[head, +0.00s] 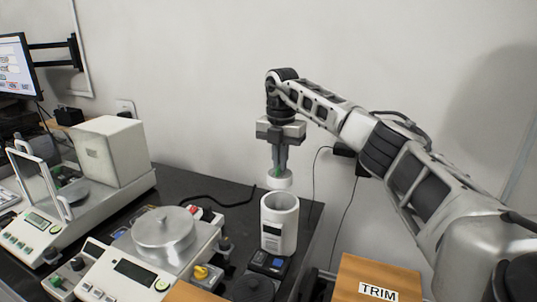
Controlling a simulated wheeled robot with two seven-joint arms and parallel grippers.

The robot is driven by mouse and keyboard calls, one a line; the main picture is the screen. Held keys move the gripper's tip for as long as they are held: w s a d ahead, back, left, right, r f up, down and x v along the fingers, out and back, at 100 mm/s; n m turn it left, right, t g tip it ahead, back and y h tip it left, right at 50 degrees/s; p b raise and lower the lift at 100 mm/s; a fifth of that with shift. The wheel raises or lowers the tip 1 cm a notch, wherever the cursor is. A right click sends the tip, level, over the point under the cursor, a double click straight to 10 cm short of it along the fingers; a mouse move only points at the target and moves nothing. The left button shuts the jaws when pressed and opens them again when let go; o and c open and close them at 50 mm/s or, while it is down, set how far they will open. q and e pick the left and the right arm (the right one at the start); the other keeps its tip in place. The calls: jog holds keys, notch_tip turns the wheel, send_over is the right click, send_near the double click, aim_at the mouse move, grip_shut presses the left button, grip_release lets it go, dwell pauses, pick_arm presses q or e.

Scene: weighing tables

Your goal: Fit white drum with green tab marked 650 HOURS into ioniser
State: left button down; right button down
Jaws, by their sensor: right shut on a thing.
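A small white drum (280,181) with a green tab (279,171) hangs below my right gripper (279,165). The gripper is shut on it and points straight down. The marking on the tab is too small to read. The ioniser appears to be the white upright cylinder (279,235) with an open round top, standing on the dark table. The drum is above its opening, with a small gap between drum and rim. My left gripper is not in view.
A balance with a round metal pan (165,230) stands left of the cylinder. A larger balance with a glass shield (40,185) is farther left. A wooden box marked TRIM (352,284) is at front right. A cable lies behind on the table.

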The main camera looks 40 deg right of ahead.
aim_at(281, 174)
jog(key=shift+f, duration=0.25)
jog(key=shift+s+f, duration=0.25)
jog(key=shift+f, duration=1.75)
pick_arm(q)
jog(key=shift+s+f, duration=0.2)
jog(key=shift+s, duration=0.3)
pick_arm(e)
jog(key=shift+f, duration=0.15)
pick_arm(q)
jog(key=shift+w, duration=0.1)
pick_arm(e)
jog(key=shift+w, duration=0.1)
jog(key=shift+f, duration=0.25)
